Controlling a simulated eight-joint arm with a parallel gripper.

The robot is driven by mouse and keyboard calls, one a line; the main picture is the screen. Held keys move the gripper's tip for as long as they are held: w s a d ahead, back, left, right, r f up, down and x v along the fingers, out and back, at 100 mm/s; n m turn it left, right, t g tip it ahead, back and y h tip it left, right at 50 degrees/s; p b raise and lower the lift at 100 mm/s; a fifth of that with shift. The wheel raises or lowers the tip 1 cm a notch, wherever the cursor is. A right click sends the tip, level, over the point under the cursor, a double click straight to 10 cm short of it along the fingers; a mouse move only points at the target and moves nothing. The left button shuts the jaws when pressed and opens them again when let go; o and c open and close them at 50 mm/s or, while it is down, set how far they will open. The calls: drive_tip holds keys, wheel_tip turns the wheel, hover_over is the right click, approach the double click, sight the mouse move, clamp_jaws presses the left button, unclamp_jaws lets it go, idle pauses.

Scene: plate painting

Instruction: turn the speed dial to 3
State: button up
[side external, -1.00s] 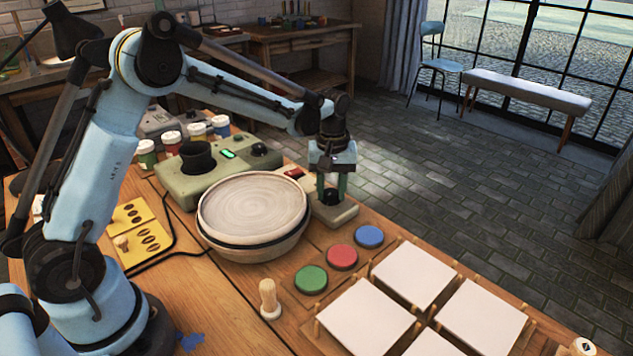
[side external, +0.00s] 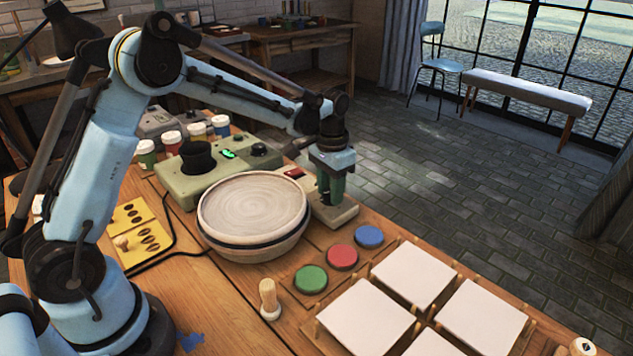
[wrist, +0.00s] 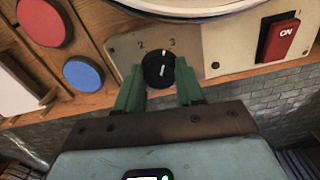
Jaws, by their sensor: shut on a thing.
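The speed dial is a small black knob (wrist: 157,70) with white marks on a pale panel (wrist: 121,47). The printed 2 (wrist: 141,45) and 3 (wrist: 172,42) show above it in the wrist view. The upper white mark on the knob lies between the two numbers, nearer the 3. My gripper (wrist: 160,72) is shut on the dial, with one green finger on either side. In the side view my gripper (side external: 332,188) points down onto the panel end (side external: 339,214), and its fingers mostly hide the dial.
The wheel with its pale round top (side external: 252,208) stands just left of my gripper. A red ON switch (wrist: 283,40) is close to the dial. Green (side external: 310,279), red (side external: 342,257) and blue (side external: 369,236) discs and white tiles (side external: 415,276) lie in front.

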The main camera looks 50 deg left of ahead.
drive_tip(key=shift+m, duration=1.2)
drive_tip(key=o, duration=1)
drive_tip(key=shift+o, duration=0.2)
drive_tip(key=shift+r, duration=0.1)
wheel_tip(320, 180, up, 12)
